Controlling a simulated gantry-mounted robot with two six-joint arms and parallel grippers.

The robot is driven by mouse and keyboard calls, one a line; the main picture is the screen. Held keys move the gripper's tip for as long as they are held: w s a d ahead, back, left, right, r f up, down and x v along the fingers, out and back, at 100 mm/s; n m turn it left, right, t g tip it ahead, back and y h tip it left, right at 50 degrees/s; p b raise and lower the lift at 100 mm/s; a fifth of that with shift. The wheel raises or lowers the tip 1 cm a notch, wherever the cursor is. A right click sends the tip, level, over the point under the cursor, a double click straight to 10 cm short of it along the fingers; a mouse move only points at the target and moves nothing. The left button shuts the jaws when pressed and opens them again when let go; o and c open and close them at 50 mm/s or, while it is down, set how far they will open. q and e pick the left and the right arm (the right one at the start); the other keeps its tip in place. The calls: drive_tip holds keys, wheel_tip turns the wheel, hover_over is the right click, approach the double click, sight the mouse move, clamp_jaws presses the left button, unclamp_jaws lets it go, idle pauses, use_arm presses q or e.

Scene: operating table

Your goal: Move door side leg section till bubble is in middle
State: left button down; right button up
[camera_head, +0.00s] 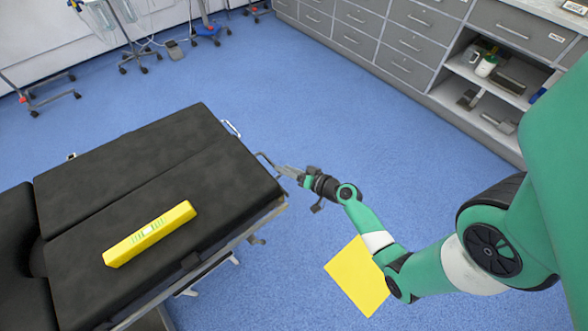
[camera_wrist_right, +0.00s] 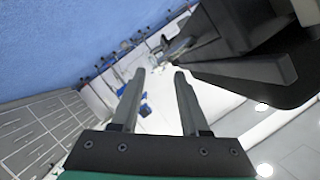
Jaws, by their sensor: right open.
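The operating table's leg part has two black padded sections, a far one (camera_head: 130,155) and a near one (camera_head: 225,185), side by side. A yellow spirit level (camera_head: 150,234) lies slantwise on the near section; its bubble is too small to read. My right gripper (camera_head: 283,170) is at the end of the near section, close to a metal handle (camera_head: 264,160) there. In the right wrist view its two fingers (camera_wrist_right: 158,75) are apart with nothing between them. I cannot tell whether the gripper touches the handle. My left gripper is not in view.
A yellow square (camera_head: 357,277) lies on the blue floor under my right arm. Grey drawer cabinets (camera_head: 405,45) stand along the back right. Wheeled stands (camera_head: 135,50) are at the back left. The floor between is clear.

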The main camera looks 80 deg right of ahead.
drive_tip(key=v, duration=0.4)
drive_tip(key=shift+s, duration=0.1)
idle(0.3)
